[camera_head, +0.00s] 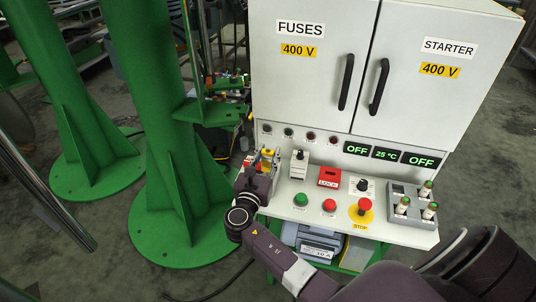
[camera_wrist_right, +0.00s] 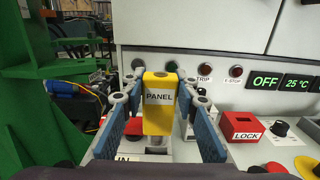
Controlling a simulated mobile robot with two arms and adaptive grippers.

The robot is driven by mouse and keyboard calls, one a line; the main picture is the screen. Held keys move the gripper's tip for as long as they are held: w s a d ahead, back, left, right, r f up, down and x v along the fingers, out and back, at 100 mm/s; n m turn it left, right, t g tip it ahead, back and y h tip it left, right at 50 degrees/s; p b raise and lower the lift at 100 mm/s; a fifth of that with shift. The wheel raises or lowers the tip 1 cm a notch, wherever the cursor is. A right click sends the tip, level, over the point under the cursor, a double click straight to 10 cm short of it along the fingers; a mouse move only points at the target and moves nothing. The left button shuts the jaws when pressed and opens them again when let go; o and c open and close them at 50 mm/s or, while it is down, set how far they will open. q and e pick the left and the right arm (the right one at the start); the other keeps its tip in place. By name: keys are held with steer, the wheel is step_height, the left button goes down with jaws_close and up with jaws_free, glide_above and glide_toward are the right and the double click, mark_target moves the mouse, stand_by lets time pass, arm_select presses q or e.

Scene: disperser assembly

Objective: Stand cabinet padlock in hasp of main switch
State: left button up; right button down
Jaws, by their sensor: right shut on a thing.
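A yellow padlock (camera_wrist_right: 158,112) labelled PANEL stands upright between the blue finger pads of my right gripper (camera_wrist_right: 160,105) in the right wrist view. The gripper is shut on it. In the head view the right gripper (camera_head: 264,168) is over the left end of the control desk, and a little of the yellow padlock shows between its fingers. Below the padlock, a label (camera_wrist_right: 128,159) reading "IN" and some grey and red parts show, probably the main switch. The fingers hide most of them, and I cannot tell whether the padlock is in the hasp. My left gripper is out of view.
A red LOCK box (camera_head: 329,180), a white device (camera_head: 299,165) and a black knob (camera_head: 363,187) stand to the right. Green and red buttons and a yellow-ringed stop button (camera_head: 364,206) are in front. A grey holder (camera_head: 397,191) is far right. A green column (camera_head: 150,120) stands left.

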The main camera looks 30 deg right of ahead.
mark_target(267, 167)
steer(key=shift+r+p, duration=0.1)
steer(key=shift+p, duration=0.5)
stand_by(1.1)
steer(key=shift+f+b, duration=1.65)
steer(key=shift+f, duration=0.65)
steer(key=c, duration=1.4)
jaws_free()
steer(key=shift+c, duration=0.2)
steer(key=v, duration=1.2)
steer(key=shift+s, duration=0.1)
